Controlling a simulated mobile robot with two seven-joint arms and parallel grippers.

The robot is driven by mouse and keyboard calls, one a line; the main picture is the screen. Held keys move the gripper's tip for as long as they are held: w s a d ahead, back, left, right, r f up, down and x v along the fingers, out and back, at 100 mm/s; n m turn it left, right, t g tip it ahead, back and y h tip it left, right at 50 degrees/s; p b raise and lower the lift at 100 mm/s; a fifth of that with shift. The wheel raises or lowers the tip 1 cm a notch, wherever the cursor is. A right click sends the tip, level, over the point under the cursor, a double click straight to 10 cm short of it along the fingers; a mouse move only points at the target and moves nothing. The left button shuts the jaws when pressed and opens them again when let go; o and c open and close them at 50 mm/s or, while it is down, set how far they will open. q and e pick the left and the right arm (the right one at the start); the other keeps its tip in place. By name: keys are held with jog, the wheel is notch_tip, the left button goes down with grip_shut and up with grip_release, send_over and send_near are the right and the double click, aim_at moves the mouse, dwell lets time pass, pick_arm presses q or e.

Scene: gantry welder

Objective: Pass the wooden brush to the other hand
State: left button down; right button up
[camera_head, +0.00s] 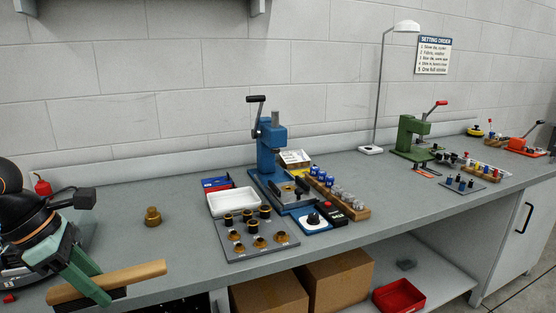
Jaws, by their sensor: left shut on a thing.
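The wooden brush (140,274) is at the lower left of the head view, a long light-brown bar lying roughly level. A dark strip, perhaps its bristles, shows along its lower side. My left gripper (93,288) comes in from the left with green fingers and is shut on the brush towards its left end. The brush's right end sticks out free over the front part of the workbench. I cannot tell the height between brush and bench. My right gripper is not in view.
The grey workbench (180,255) runs along the wall. A brass weight-like piece (152,216) stands alone behind the brush. A blue press (268,150), a white tray (232,201) and a plate of small dies (258,240) stand mid-bench. Cardboard boxes (338,280) sit below.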

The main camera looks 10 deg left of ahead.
pick_arm(q)
jog(key=shift+s+d+f+m, duration=0.25)
jog(key=shift+d+m, duration=0.1)
jog(key=shift+m, duration=0.15)
jog(key=w+d+f+m+g+y, duration=0.15)
jog(key=d+f+m+g, duration=0.35)
jog(key=m, duration=0.7)
jog(key=d+f+m+g+y, duration=0.2)
jog(key=d+f+m, duration=0.3)
jog(key=d+m, duration=0.45)
jog(key=s+a+r+m+p, duration=0.1)
jog(key=s+r+m+p, duration=0.1)
jog(key=r+p, duration=0.7)
jog(key=s+p, duration=0.1)
jog(key=p, duration=0.2)
jog(key=shift+s+a+r, duration=0.15)
jog(key=shift+s+a, duration=0.15)
jog(key=shift+a, duration=0.1)
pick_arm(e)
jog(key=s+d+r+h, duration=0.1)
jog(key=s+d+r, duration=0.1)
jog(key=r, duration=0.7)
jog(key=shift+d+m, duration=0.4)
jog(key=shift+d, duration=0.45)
